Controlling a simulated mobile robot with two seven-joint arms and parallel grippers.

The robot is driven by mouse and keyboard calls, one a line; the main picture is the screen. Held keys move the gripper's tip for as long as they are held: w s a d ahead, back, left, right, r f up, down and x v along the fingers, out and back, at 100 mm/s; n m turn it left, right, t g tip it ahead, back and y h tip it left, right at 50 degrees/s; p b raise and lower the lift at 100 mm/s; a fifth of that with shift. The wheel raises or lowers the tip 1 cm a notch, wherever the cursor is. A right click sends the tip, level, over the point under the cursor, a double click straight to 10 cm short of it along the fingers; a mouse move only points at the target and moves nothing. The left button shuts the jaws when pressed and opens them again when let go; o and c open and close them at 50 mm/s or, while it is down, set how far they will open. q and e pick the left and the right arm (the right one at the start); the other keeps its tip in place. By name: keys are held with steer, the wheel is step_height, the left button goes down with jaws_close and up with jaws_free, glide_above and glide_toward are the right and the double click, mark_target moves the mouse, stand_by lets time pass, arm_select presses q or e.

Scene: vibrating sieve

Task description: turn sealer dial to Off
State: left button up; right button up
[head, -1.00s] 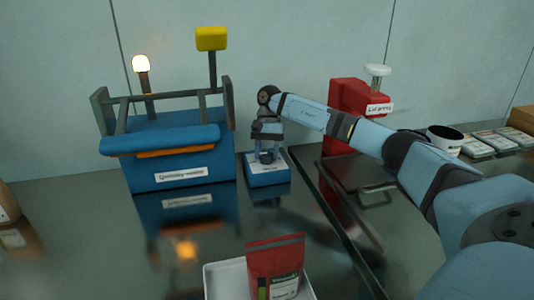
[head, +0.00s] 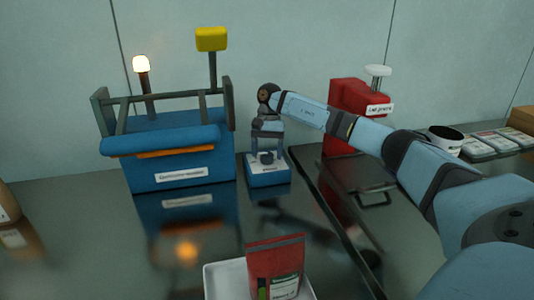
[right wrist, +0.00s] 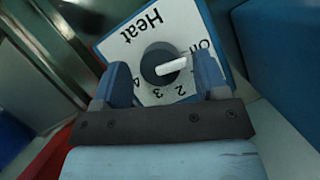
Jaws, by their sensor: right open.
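The sealer dial (right wrist: 160,65) is a dark round knob with a white pointer on a white panel (right wrist: 128,45) marked Heat, Off and numbers. Its pointer aims right, below the Off mark; part of the scale there is hidden by a finger. In the head view the panel tops a small blue box (head: 268,178). My right gripper (right wrist: 163,80) is open, with one finger on each side of the dial in the picture; I cannot tell whether either touches it. In the head view my right gripper (head: 267,153) points down over the box. My left gripper is not in view.
A blue sealing machine (head: 180,172) with a lit lamp (head: 140,63) stands left of the box. A red press (head: 345,100) stands to the right. A red pouch (head: 274,265) is in a white tray (head: 225,280) at the front. The dark counter (head: 90,240) is clear at front left.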

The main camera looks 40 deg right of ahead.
steer(key=p+v, duration=0.2)
steer(key=v, duration=1.1)
steer(key=shift+p, duration=0.3)
steer(key=shift+a, duration=0.1)
